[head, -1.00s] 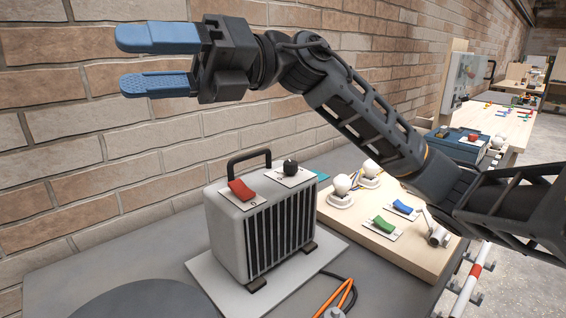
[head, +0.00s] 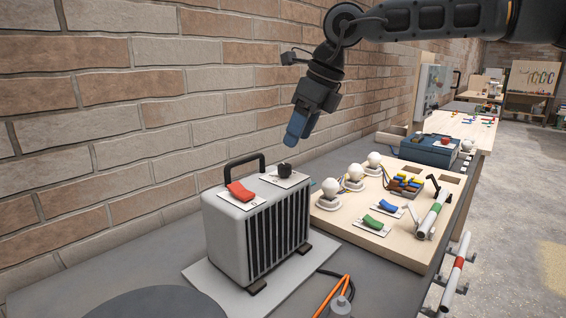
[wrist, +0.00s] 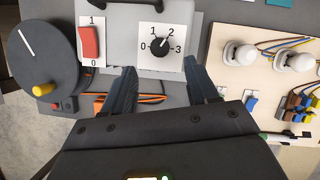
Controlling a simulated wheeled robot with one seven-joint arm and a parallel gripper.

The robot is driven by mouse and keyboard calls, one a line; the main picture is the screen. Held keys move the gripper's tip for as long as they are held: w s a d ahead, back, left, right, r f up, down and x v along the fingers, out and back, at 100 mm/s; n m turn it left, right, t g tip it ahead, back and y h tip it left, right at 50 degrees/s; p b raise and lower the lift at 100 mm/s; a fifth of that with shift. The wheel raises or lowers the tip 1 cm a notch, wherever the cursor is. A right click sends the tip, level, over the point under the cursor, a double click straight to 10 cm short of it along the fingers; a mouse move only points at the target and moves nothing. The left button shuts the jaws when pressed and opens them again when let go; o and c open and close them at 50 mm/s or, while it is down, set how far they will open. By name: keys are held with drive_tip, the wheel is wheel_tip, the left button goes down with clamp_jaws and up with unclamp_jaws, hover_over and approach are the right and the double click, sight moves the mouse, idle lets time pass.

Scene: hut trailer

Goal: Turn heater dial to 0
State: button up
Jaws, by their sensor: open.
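The heater (head: 228,238) is a light grey box with a black grille and a black top handle. Its black dial (head: 284,168) sits on a white plate on top. In the wrist view the dial (wrist: 159,46) has the marks 0, 1, 2 and 3 around it, and its white pointer line seems to aim near 2. My gripper (head: 297,132) points down above the dial and slightly to its right in the head view. In the wrist view its blue fingers (wrist: 159,68) are apart and empty, one to each side below the dial.
A red rocker switch (head: 240,191) sits beside the dial on the heater top. A wooden board (head: 350,218) with bulbs and switches stands to the right. A brick wall (head: 120,130) runs behind. An orange cable (head: 341,290) lies in front.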

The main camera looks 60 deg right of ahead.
sight(285, 165)
drive_tip(key=shift+p+x, duration=0.45)
drive_tip(key=shift+x, duration=3.4)
drive_tip(key=c, duration=1.1)
